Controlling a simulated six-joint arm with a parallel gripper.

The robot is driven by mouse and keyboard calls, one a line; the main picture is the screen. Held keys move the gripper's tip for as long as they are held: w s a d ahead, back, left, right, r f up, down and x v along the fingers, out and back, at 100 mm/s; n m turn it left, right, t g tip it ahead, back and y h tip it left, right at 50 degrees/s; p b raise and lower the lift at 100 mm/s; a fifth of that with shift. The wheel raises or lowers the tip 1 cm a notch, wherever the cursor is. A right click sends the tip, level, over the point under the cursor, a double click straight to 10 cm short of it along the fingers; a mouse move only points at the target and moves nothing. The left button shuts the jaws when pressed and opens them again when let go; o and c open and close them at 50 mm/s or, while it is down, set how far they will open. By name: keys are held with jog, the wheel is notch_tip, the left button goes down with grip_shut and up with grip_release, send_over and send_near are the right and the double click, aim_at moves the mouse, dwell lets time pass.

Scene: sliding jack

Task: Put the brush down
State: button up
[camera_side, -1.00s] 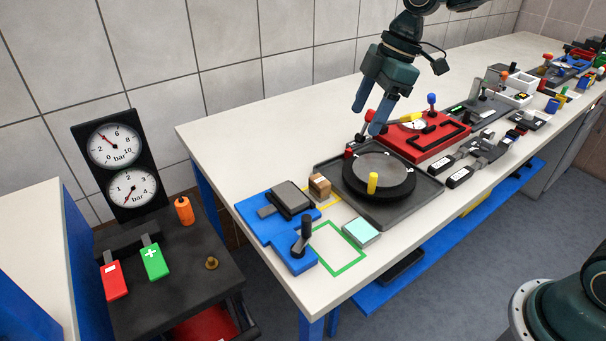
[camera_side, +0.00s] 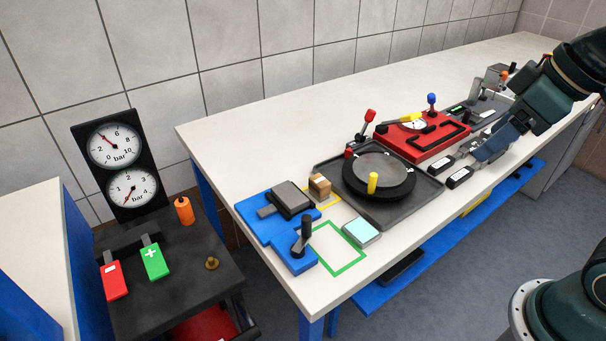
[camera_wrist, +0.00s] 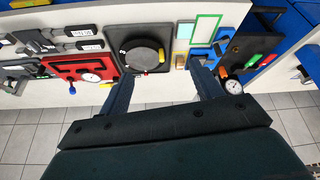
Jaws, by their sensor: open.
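I cannot make out for certain which thing is the brush. A small brown block with a pale patch (camera_side: 319,186) stands beside the yellow outline on the bench. A yellow handle (camera_side: 405,118) lies by the dial on the red box (camera_side: 436,142). My gripper (camera_side: 490,150) is at the right in the side view, close to the black-ended clamps, and partly hides them. In the wrist view my gripper (camera_wrist: 161,68) has its two blue fingers wide apart, with nothing seen between them. The turntable (camera_wrist: 143,54) shows beyond them.
A black turntable with a yellow peg (camera_side: 372,183) sits on a dark tray. A blue base (camera_side: 275,228) with a lever, a green outline (camera_side: 338,249) and a pale teal pad (camera_side: 361,232) are near the front corner. The bench's back strip (camera_side: 270,125) is clear.

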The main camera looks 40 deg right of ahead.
jog(key=s, duration=0.1)
jog(key=s+d+f+m, duration=0.1)
jog(key=s, duration=0.1)
jog(key=s+m, duration=0.1)
jog(key=shift+s+d+f+t+h, duration=0.2)
jog(key=shift+d+f+t+h, duration=0.1)
jog(key=shift+f, duration=0.1)
